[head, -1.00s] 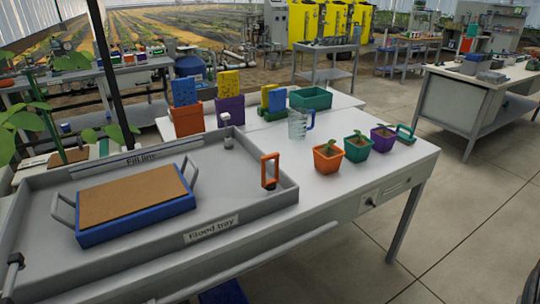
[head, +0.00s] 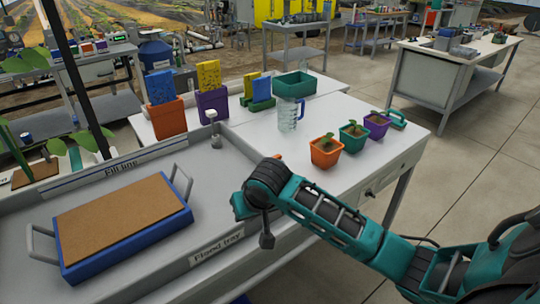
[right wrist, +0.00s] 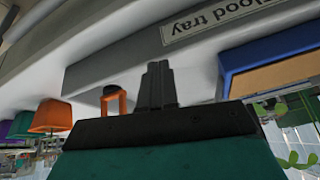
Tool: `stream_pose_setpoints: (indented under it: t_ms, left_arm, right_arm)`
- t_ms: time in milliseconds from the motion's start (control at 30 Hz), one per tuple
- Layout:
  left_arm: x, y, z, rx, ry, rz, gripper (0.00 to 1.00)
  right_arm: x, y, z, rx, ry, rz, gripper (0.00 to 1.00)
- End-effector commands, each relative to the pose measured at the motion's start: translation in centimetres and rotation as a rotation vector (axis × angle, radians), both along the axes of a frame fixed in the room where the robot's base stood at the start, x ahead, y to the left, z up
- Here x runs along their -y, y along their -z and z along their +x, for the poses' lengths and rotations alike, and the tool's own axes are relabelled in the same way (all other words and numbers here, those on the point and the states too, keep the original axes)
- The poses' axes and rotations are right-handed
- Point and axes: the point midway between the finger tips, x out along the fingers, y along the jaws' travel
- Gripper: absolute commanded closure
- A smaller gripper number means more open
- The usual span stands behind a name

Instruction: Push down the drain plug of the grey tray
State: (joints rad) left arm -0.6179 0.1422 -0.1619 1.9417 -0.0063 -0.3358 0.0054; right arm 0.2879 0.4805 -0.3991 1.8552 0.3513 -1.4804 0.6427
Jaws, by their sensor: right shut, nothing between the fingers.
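The grey flood tray (head: 205,185) fills the left front of the bench in the head view. Its orange-handled plug with a black end (right wrist: 115,102) shows in the right wrist view, left of my fingers and apart from them. My right gripper (right wrist: 157,85) is shut and empty. In the head view its dark tip (head: 267,241) hangs near the tray's front right wall. How far the plug is seated cannot be told. My left gripper is not in view.
A blue carrier with a brown top and grey handles (head: 120,222) sits in the tray. A grey upright fitting (head: 214,128) stands at its back corner. Seedling pots (head: 325,152) and a clear jug (head: 288,115) stand right of the tray. Bare bench lies between.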

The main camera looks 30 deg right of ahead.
Motion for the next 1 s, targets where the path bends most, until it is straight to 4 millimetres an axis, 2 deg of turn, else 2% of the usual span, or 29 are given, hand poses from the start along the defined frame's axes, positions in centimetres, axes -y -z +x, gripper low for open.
stream_pose_setpoints:
  t_ms: [33,200,400,500,700,1000]
  left_arm:
    - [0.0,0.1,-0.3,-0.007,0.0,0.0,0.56]
    - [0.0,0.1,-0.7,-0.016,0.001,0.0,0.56]
    - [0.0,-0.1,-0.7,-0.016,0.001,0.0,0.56]
    - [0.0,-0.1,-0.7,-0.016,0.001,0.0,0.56]
    - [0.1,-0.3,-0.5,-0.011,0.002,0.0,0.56]
    - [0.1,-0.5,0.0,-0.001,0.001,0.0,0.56]
  right_arm:
    - [0.9,-1.4,1.1,-0.001,0.032,-0.01,1.0]
    - [4.2,-5.8,3.6,-0.027,0.18,-0.039,1.0]
    - [7.9,-10.9,5.2,-0.043,0.353,-0.058,1.0]
    - [9.1,-12.5,5.6,-0.046,0.411,-0.06,1.0]
    - [10.0,-13.8,5.8,-0.049,0.462,-0.058,1.0]
    - [10.0,-13.8,5.8,-0.048,0.463,-0.058,1.0]
